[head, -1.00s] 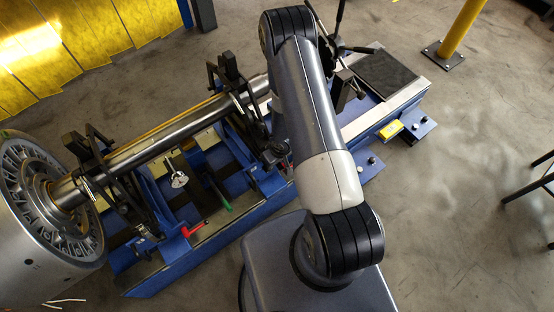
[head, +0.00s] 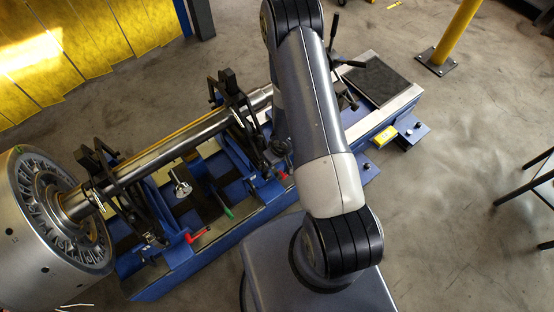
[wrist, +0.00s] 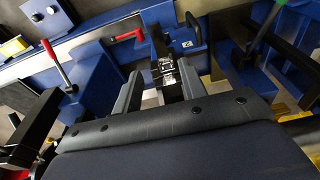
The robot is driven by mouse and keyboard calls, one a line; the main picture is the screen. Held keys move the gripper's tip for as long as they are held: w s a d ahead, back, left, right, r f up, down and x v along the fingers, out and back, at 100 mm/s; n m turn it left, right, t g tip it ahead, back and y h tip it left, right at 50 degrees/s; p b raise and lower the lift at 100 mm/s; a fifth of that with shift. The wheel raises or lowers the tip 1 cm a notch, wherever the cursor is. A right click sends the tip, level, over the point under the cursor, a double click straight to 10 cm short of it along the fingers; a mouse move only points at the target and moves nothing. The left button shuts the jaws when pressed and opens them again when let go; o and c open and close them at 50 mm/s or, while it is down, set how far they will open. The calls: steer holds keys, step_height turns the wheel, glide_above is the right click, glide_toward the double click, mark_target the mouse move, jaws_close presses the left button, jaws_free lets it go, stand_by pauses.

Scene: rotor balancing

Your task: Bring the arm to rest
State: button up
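My gripper (wrist: 160,90) shows in the wrist view with its two grey fingers apart. A dark block with a small shiny metal piece (wrist: 168,72) shows in the gap between them; I cannot tell whether the fingers touch it. My arm (head: 318,110) rises over the balancing machine in the head view, bent at a dark joint at the top. The arm hides the gripper there. The rotor (head: 160,150) lies across its supports, with a large bladed disc (head: 65,225) at its left end.
The blue machine bed (head: 150,285) runs diagonally under the arm. Red (head: 197,236) and green (head: 229,212) handles stick up from it; a red handle (wrist: 127,36) also shows in the wrist view. A yellow post (head: 458,35) and dark stand (head: 525,185) are at right. Floor between is clear.

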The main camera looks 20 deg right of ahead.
mark_target(275, 171)
steer(key=shift+r, duration=0.25)
steer(key=shift+f, duration=0.15)
steer(key=f+b, duration=0.2)
steer(key=f, duration=0.1)
steer(key=w+f+b, duration=0.1)
steer(key=f+b, duration=0.1)
steer(key=f, duration=0.2)
steer(key=f+b, duration=0.2)
steer(key=f, duration=0.1)
steer(key=shift+w+a+f+b, duration=0.25)
steer(key=shift+w+f+b, duration=0.05)
steer(key=shift+r, duration=0.1)
